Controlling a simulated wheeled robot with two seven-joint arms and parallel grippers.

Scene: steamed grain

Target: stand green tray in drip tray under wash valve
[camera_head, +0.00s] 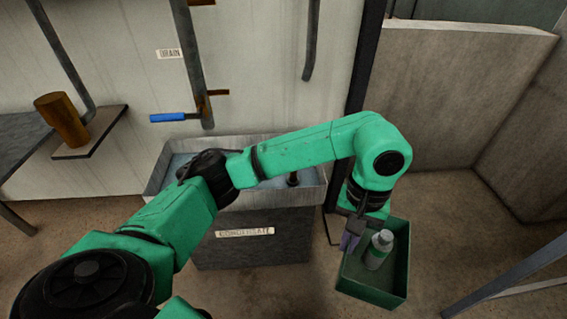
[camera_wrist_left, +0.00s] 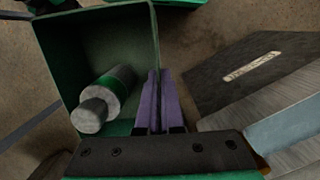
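The green tray (camera_head: 372,290) is an open box at the lower right of the head view, with a grey bottle (camera_head: 378,250) with a green band inside it. The tray also fills the upper left of the left wrist view (camera_wrist_left: 95,42), where the bottle (camera_wrist_left: 105,98) lies along its inside. My left gripper (camera_head: 348,241) is at the tray's left wall, its purple fingers (camera_wrist_left: 153,100) close together on that wall. Whether the tray is clear of the floor is hard to tell. A grey basin (camera_head: 158,182), perhaps the drip tray, is partly hidden behind my left arm.
The basin tops a dark box labelled CONDENSATE (camera_head: 245,232). A blue-handled lever (camera_head: 172,117) is on a pipe above it, near a DRAIN label (camera_head: 169,54). A rusty cylinder (camera_head: 62,120) stands on a shelf at left. Grey panels (camera_head: 465,95) close off the right.

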